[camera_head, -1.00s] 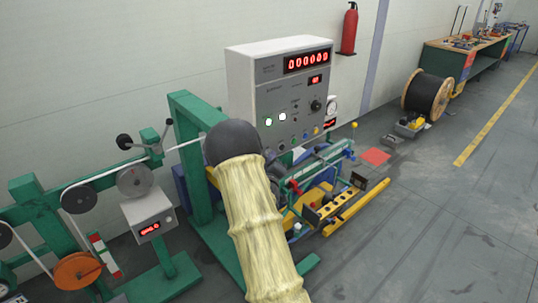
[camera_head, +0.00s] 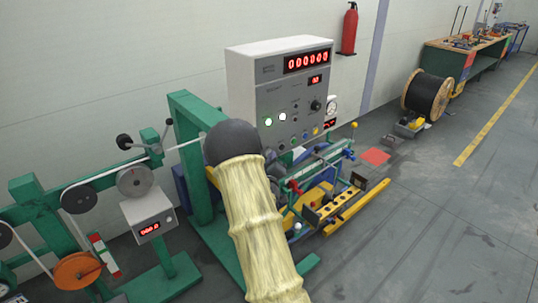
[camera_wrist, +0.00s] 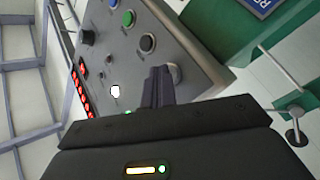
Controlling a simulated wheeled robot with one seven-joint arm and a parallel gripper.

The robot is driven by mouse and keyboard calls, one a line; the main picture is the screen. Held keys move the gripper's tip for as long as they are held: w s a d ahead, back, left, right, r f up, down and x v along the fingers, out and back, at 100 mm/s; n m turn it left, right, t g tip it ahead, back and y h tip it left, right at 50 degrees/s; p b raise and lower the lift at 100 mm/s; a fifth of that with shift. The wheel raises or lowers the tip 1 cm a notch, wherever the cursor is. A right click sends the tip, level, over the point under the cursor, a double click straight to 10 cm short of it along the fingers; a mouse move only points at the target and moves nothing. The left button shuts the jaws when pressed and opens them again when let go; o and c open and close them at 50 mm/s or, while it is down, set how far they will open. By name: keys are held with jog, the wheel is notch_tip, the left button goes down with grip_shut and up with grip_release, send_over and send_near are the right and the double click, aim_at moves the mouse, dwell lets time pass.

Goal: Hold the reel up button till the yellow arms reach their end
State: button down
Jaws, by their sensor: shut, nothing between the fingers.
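The grey control cabinet (camera_head: 288,85) has a row of push buttons along its lower front. In the head view my forearm and dark wrist hide the gripper. Yellow arm parts (camera_head: 312,200) show low beside the cabinet, partly hidden.
A green frame (camera_head: 193,130) stands left of the cabinet. A small readout box (camera_head: 150,220) and wire pulleys stand further left. A cable drum (camera_head: 427,95) stands back right. The grey floor to the right is mostly clear.

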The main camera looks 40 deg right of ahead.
dwell(0.8)
jog(key=shift+s+d+b, duration=0.1)
jog(key=shift+s+b, duration=0.3)
jog(key=shift+s, duration=0.35)
jog(key=shift+s, duration=0.1)
jog(key=s+b, duration=0.2)
jog(key=s, duration=0.2)
jog(key=shift+s+d, duration=0.15)
jog(key=shift+s, duration=0.25)
